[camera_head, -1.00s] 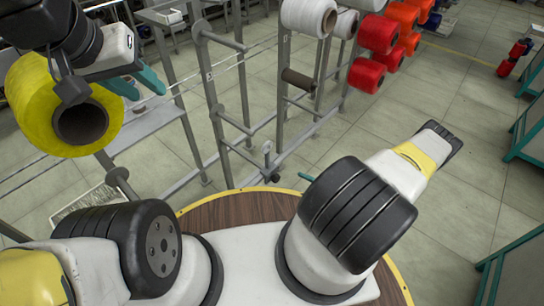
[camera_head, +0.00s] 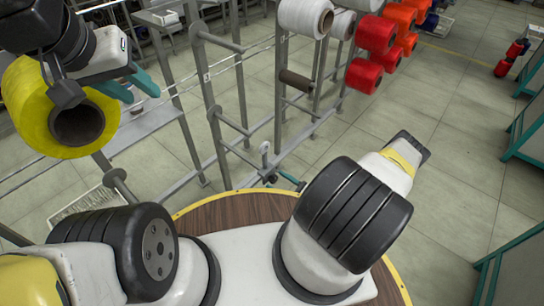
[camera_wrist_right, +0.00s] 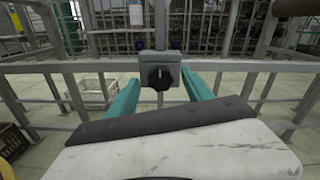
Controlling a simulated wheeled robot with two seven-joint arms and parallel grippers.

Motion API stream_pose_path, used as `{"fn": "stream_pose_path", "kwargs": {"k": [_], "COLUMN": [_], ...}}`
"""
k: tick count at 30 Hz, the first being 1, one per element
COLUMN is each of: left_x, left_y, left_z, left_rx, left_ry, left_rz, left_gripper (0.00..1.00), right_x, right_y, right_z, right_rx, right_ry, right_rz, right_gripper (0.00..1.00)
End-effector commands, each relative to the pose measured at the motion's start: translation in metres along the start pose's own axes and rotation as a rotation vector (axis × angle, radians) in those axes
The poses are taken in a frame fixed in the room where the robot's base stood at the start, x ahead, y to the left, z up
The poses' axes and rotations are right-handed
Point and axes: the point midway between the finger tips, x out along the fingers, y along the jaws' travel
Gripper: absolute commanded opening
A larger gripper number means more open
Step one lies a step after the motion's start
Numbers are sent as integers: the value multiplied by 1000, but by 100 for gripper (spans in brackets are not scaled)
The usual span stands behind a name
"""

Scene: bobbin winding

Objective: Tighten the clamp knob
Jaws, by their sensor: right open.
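The clamp knob (camera_wrist_right: 160,77) is a black knob with a pale mark, on a grey clamp block on the rack's rail. In the right wrist view it sits between and beyond the teal fingertips of my right gripper (camera_wrist_right: 162,82), which are spread apart. I cannot tell that they touch it. In the head view the clamp (camera_head: 265,150) is small at the rack's foot, and my right arm hides most of that gripper. My left gripper (camera_head: 131,86) is at the upper left, its teal fingers apart and empty, beside a yellow bobbin (camera_head: 30,110).
A grey metal rack (camera_head: 217,130) with rails and pegs stands ahead. White (camera_head: 303,16), red (camera_head: 366,75) and orange spools hang on it. A round wooden top (camera_head: 235,210) with a yellow rim lies below. Teal-framed furniture (camera_head: 530,130) stands at right. The floor between is clear.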

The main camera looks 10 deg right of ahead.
Motion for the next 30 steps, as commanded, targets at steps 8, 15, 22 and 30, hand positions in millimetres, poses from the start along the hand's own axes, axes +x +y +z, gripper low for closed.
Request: {"fn": "stream_pose_path", "kwargs": {"k": [8, 15, 22, 30], "left_x": [0, 0, 0, 0], "left_y": [0, 0, 0, 0], "left_z": [0, 0, 0, 0], "left_rx": [0, 0, 0, 0], "left_ry": [0, 0, 0, 0], "left_rz": [0, 0, 0, 0], "left_gripper": [36, 36, 36, 36], "right_x": [0, 0, -1, -1], "right_y": [0, 0, 0, -1], "right_z": [0, 0, 0, 0], "right_rx": [0, 1, 35, 193], "right_ry": [0, 0, 1, 0], "right_rz": [0, 0, 0, -2], "right_gripper": [32, 0, 0, 0]}}
